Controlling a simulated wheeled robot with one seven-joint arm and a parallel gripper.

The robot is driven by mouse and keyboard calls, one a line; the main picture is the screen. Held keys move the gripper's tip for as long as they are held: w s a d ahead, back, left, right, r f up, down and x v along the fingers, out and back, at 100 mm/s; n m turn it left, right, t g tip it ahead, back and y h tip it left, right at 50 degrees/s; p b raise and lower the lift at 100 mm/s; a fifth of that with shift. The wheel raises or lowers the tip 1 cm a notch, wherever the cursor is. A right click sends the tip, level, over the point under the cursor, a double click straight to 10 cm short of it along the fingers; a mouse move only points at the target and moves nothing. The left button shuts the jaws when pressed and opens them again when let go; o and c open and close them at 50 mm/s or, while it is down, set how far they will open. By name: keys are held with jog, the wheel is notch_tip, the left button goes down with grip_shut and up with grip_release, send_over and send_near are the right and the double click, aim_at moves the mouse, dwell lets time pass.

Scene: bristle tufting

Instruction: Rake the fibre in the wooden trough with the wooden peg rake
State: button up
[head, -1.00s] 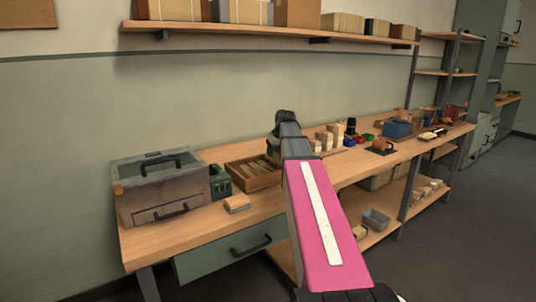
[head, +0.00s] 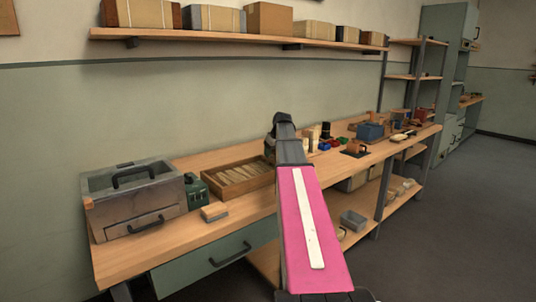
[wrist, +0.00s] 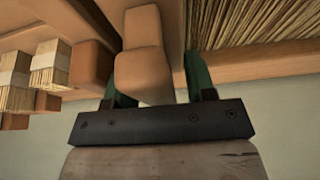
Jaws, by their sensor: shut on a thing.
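My gripper (wrist: 157,78) shows in the wrist view with two green fingers on a dark bolted bar. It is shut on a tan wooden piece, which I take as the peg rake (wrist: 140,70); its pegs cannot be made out. Straw-coloured fibre (wrist: 255,20) lies at the upper right of the wrist view, beside the wooden edge of the trough (wrist: 275,62). The held wood appears beside that edge; I cannot tell whether it touches. In the head view my pink arm hides the gripper. A wooden tray (head: 236,191) with pale strips stands left of the arm, perhaps the trough.
A grey metal box (head: 134,200), a green box (head: 196,191) and a small block (head: 214,212) stand on the bench's left part. A blue box (head: 370,131) and small items stand farther right. Pale bundles (wrist: 48,75) show at left in the wrist view.

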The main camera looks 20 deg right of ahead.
jog(key=shift+w+d, duration=0.1)
jog(key=shift+d, duration=0.1)
jog(key=shift+s+a, duration=0.25)
jog(key=shift+a, duration=0.45)
jog(key=shift+s+a, duration=0.25)
jog(key=shift+a, duration=0.45)
jog(key=shift+d, duration=0.1)
jog(key=shift+w+d, duration=0.25)
jog(key=shift+d, duration=0.4)
jog(key=shift+w+d, duration=0.2)
jog(key=shift+d, duration=0.4)
jog(key=s+a, duration=0.3)
jog(key=a, duration=0.6)
jog(key=s+a, duration=0.3)
jog(key=a, duration=0.6)
jog(key=s+a, duration=0.3)
jog(key=a, duration=0.6)
jog(key=shift+a, duration=0.3)
jog(key=shift+w+d, duration=0.25)
jog(key=shift+d, duration=0.55)
jog(key=shift+w+d, duration=0.25)
jog(key=shift+d, duration=0.5)
jog(key=shift+a, duration=0.1)
